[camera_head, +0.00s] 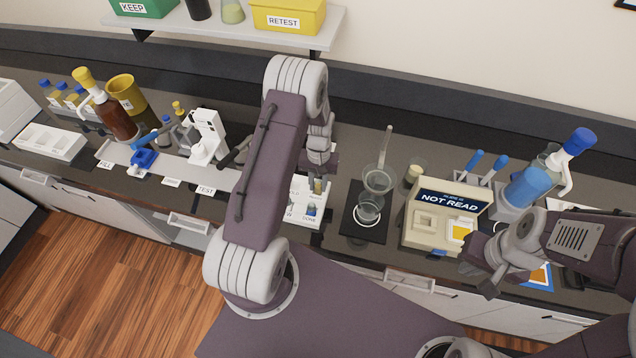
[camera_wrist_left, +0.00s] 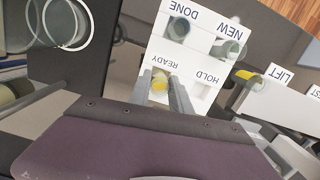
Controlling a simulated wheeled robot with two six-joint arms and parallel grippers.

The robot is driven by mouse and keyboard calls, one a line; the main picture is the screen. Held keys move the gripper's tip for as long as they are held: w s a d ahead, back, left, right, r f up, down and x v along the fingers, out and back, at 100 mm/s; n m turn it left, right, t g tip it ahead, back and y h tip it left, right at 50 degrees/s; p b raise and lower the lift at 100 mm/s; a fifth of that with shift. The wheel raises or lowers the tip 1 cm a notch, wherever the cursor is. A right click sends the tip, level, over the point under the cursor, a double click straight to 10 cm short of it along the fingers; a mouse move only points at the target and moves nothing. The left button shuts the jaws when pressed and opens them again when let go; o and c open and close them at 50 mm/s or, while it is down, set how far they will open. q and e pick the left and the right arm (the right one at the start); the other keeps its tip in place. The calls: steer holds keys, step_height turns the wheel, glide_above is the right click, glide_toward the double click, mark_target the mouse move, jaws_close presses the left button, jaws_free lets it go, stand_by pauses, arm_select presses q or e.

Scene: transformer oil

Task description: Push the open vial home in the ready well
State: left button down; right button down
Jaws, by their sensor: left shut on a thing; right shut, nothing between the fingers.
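The white rack (camera_head: 300,218) stands on the bench behind my left arm. In the left wrist view the rack (camera_wrist_left: 207,52) shows wells marked DONE, NEW, READY and HOLD. My left gripper (camera_wrist_left: 172,88) is shut on the open vial (camera_wrist_left: 159,82), which has yellow oil in it. The vial is at the READY well; how deep it sits cannot be told. In the head view the vial (camera_head: 318,186) shows upright below my left gripper (camera_head: 320,168). My right gripper (camera_head: 476,272) is shut and empty, in front of the tester.
Clear glass vials stand at DONE (camera_wrist_left: 178,28) and NEW (camera_wrist_left: 228,50). A black mat (camera_head: 350,228) with glassware lies right of the rack. Further right is a tester (camera_head: 425,232) reading NOT READ.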

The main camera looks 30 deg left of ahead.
mark_target(318, 180)
arm_select(q)
steer(key=shift+f+b, duration=0.35)
steer(key=shift+f, duration=0.15)
steer(key=c, duration=1.1)
jaws_free()
steer(key=shift+r, duration=0.1)
steer(key=r, duration=0.2)
steer(key=r+b, duration=0.1)
steer(key=r, duration=0.2)
steer(key=w+r+b, duration=0.1)
steer(key=r, duration=0.1)
steer(key=shift+a+r, duration=0.15)
steer(key=shift+r, duration=0.75)
